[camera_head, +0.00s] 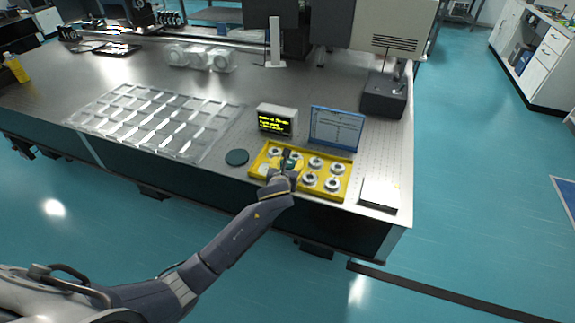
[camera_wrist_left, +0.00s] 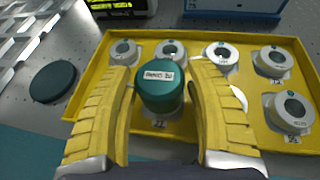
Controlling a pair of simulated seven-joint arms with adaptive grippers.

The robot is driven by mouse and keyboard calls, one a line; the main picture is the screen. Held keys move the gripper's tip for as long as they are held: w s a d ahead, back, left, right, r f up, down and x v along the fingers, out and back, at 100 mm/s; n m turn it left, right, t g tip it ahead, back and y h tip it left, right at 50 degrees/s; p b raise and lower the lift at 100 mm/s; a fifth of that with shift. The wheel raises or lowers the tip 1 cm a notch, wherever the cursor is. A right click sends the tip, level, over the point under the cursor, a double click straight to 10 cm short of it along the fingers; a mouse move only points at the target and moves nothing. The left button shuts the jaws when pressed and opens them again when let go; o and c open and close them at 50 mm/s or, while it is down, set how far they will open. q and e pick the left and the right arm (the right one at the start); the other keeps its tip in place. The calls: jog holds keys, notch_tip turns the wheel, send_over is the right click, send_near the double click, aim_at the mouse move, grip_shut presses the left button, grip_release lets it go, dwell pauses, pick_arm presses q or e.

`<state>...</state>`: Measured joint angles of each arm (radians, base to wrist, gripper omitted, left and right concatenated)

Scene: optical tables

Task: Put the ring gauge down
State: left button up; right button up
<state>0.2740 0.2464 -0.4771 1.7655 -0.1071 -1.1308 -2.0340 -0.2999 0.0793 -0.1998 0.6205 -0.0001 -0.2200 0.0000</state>
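A yellow tray (camera_head: 339,196) near the table's front edge holds several silver ring gauges (camera_head: 315,163) with small tags; they also show in the left wrist view (camera_wrist_left: 273,62). My left gripper (camera_head: 287,161) is over the left part of the tray. In the left wrist view its yellow-padded fingers (camera_wrist_left: 161,75) stand on either side of a teal cylinder (camera_wrist_left: 160,91) with a white label. The cylinder looks upright over the tray, with narrow gaps beside it. The fingers hide part of the tray. My right gripper is not in view.
A dark teal disc (camera_head: 237,157) lies left of the tray. A small display box (camera_head: 277,120) and a blue-framed panel (camera_head: 336,129) stand behind it. A white-topped block (camera_head: 379,194) is to the right. A clear compartment tray (camera_head: 150,119) lies further left.

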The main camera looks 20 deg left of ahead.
pick_arm(q)
jog(key=shift+o, duration=1)
